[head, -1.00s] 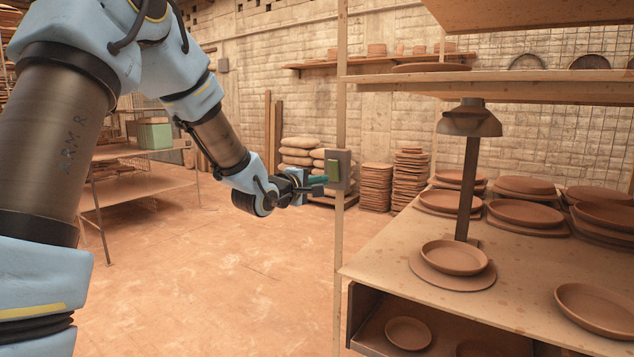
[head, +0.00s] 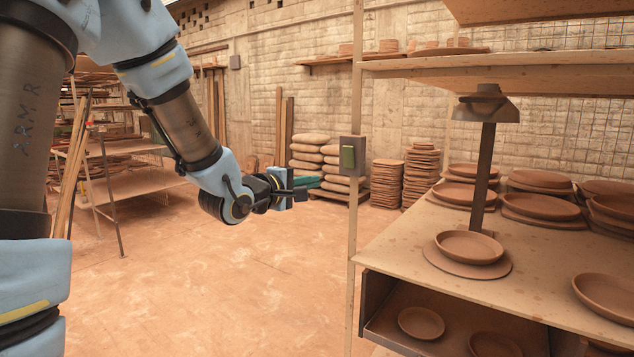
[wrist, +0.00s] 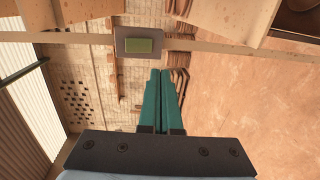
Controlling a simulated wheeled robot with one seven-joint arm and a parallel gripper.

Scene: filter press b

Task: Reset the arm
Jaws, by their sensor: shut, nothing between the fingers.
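My gripper (head: 306,184) is at the end of my arm, left of the shelf's wooden post in the head view. Its green fingers are closed together with nothing between them, as the wrist view (wrist: 159,73) also shows. A grey switch box with a green rocker (head: 348,156) is mounted on the post. It also shows in the wrist view (wrist: 138,46), beyond the fingertips and slightly to their left. The gripper is apart from the box.
A wooden shelf (head: 540,285) on the right holds clay plates and a dark press-like stand (head: 482,170). Stacked sacks (head: 312,150) and piled clay slabs (head: 422,175) stand by the back wall. The floor (head: 200,280) at the left is clear.

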